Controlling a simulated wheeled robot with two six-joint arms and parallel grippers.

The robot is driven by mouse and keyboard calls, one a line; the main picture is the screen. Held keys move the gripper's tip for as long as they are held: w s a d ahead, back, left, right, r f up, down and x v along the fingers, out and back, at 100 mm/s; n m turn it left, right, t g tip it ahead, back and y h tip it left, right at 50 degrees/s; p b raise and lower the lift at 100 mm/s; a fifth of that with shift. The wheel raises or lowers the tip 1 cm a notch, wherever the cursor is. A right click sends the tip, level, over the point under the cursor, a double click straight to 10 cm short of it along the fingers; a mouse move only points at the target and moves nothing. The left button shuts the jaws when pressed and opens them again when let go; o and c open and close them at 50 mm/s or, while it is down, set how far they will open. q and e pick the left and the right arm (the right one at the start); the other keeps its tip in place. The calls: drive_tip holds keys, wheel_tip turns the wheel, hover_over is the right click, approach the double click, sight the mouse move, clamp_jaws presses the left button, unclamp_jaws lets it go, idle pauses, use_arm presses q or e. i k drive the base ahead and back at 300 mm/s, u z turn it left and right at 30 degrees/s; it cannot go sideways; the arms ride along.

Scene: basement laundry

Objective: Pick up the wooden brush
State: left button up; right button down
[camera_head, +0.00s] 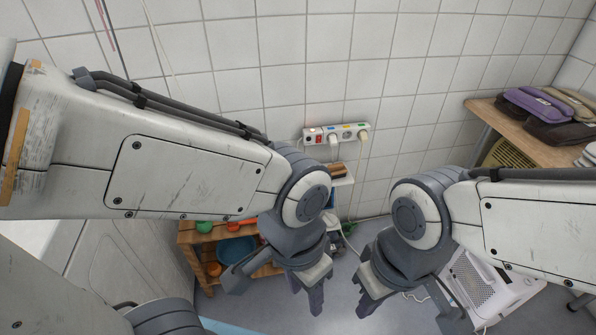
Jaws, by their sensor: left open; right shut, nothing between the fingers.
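A small brown wooden item (338,171), which looks like the wooden brush, lies on a little white ledge at the tiled wall, below the power strip. Its details are too small to make out. My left gripper (274,288) is open and empty, pointing down in front of the low wooden shelf, lower in the picture than the brown item and apart from it. My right gripper (408,308) is shut and empty, pointing down over the floor to the right. My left arm hides part of the shelf and wall.
The low wooden shelf (188,237) holds a blue basin (236,250) and small green and orange items. A power strip (336,133) with plugs hangs on the wall. A white appliance (490,285) stands on the floor at right. A wooden table (487,108) carries bags.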

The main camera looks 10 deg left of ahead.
sight(338, 170)
drive_tip(key=u, duration=0.05)
drive_tip(key=k, duration=0.65)
drive_tip(key=z, duration=0.5)
drive_tip(key=i, duration=0.7)
drive_tip(key=z, duration=0.4)
drive_tip(key=i, duration=1.5)
drive_tip(key=u, duration=0.6)
